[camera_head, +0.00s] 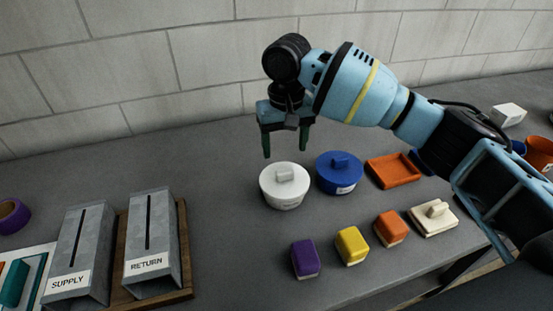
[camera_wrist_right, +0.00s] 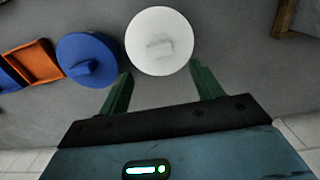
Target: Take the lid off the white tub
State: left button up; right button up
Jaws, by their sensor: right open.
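The white tub (camera_head: 285,190) stands upright on the grey bench with its white lid (camera_head: 285,176) on; the lid has a block-shaped handle on top. In the right wrist view the round lid (camera_wrist_right: 160,41) shows from above, just beyond the fingertips. My right gripper (camera_head: 286,150) is open and empty, its green fingers pointing down above and slightly behind the tub. In the wrist view the right gripper's fingers (camera_wrist_right: 163,80) are apart, with bare bench between them. The fingers are clear of the handle. My left gripper is not in view.
A blue lidded tub (camera_head: 338,174) stands close on the right of the white tub. An orange tray (camera_head: 393,171) lies beyond it. Purple (camera_head: 305,259), yellow (camera_head: 352,246) and orange (camera_head: 390,229) blocks stand in front. Metal SUPPLY (camera_head: 80,255) and RETURN (camera_head: 152,243) boxes stand left. The wall is behind.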

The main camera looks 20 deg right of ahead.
aim_at(285, 171)
jog(key=shift+r, duration=0.1)
jog(key=shift+s, duration=0.1)
jog(key=shift+s+f, duration=0.1)
jog(key=shift+f, duration=3.75)
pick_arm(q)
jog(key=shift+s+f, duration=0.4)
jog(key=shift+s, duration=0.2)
pick_arm(e)
jog(key=shift+c, duration=0.4)
